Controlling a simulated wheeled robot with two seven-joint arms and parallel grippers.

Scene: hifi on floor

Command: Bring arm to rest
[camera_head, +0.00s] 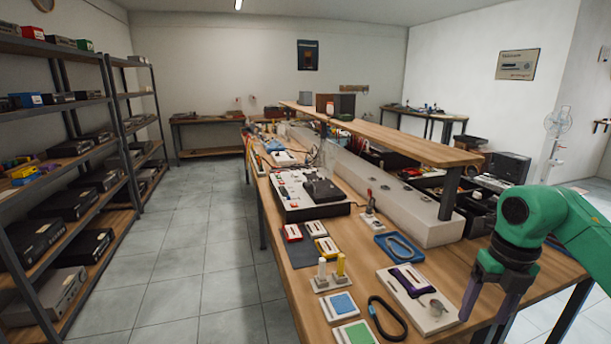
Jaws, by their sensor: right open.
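My right arm (572,222), green, comes in from the right edge over the near right part of the workbench (545,270). Its gripper (484,316) points down with two dark purple-grey fingers apart and nothing seen between them. It is just right of a white board (437,322) that carries a dark purple strap-like piece and a grey round piece. I cannot tell whether the fingertips touch the bench. My left arm and gripper are out of view.
Left of the gripper lie a black loop (388,318), a blue tray (399,247), and boards with blue (342,303) and green pads. A raised wooden shelf (410,145) runs along the bench. Storage racks (110,140) line the left wall; the tiled floor (200,260) between is clear.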

